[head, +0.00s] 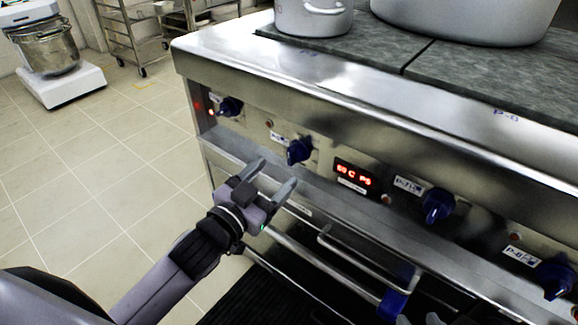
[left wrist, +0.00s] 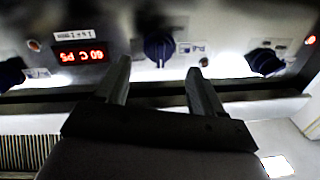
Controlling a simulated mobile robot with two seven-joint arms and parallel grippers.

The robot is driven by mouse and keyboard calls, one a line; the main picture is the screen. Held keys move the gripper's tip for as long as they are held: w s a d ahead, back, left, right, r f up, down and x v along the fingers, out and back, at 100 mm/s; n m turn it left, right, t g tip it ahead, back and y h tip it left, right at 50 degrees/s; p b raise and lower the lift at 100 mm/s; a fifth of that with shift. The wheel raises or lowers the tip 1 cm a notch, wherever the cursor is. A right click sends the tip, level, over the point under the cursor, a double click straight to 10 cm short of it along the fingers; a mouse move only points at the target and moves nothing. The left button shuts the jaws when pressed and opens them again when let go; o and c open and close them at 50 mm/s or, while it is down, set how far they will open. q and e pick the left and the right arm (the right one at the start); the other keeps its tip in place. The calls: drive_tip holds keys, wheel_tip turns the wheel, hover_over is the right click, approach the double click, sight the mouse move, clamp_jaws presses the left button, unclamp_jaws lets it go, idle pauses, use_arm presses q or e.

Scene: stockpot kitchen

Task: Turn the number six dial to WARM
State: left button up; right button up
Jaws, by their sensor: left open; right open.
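The number six dial is likely the blue knob (head: 299,150) second from the left on the stove's front panel; the label beside it is too small to read surely. My left gripper (head: 277,172) is open and empty, just in front of and slightly below this knob. In the left wrist view, which is upside down, the knob (left wrist: 158,47) sits between and beyond the two fingertips (left wrist: 160,68), apart from them. Its pointer setting is hard to read. My right gripper (head: 419,319) seems to show only as pale fingertips at the bottom edge, open.
Other blue knobs sit along the panel: one at the far left (head: 229,106) and two to the right (head: 438,205), (head: 557,275). A red-lit display (head: 353,175) is right of the dial. A steel rail (head: 365,262) runs below. Pots (head: 313,18) stand on top.

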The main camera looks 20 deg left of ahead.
sight(290, 161)
use_arm(q)
drive_tip(key=shift+b+x, duration=0.65)
drive_tip(key=shift+x, duration=2.5)
use_arm(e)
drive_tip(key=shift+w+a+f+y, duration=0.15)
drive_tip(key=shift+a+f+y, duration=0.15)
drive_tip(key=shift+a, duration=0.25)
use_arm(q)
drive_tip(key=shift+s+f, duration=0.1)
drive_tip(key=c, duration=1.1)
drive_tip(key=shift+o, duration=0.2)
use_arm(e)
drive_tip(key=shift+r, duration=0.1)
drive_tip(key=shift+r, duration=0.1)
